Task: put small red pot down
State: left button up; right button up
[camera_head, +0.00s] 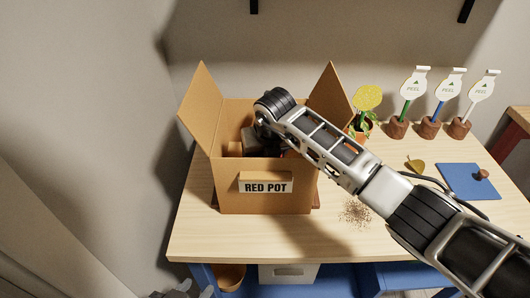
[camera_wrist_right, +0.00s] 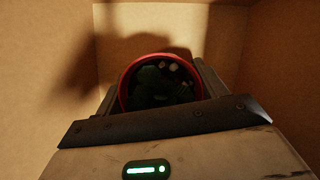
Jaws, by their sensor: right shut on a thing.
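The small red pot (camera_wrist_right: 158,84) shows from above in the right wrist view. It has a red rim and dark, leafy contents with a few pale spots. My right gripper (camera_head: 258,142) reaches down into an open cardboard box (camera_head: 265,200) labelled RED POT. It is shut on the pot, inside the box walls. Whether the pot touches the box floor is hidden. In the head view the pot is mostly hidden behind my arm and the box front. My left gripper (camera_head: 180,290) is only partly in view at the bottom left edge, and its jaws cannot be made out.
The box flaps stand open. Loose soil (camera_head: 355,213), a yellow leaf (camera_head: 415,165) and a blue board with a knob (camera_head: 460,182) lie on the table (camera_head: 200,235).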

jog(key=shift+f+b, duration=0.3)
jog(key=shift+b, duration=0.05)
jog(key=shift+f, duration=0.3)
jog(key=o, duration=1.1)
pick_arm(q)
jog(key=shift+w+d, duration=0.15)
pick_arm(e)
jog(key=shift+r, duration=0.25)
jog(key=v, duration=1.1)
jog(key=shift+r, duration=0.3)
jog(key=shift+s+r, duration=0.25)
jog(key=shift+r, duration=0.3)
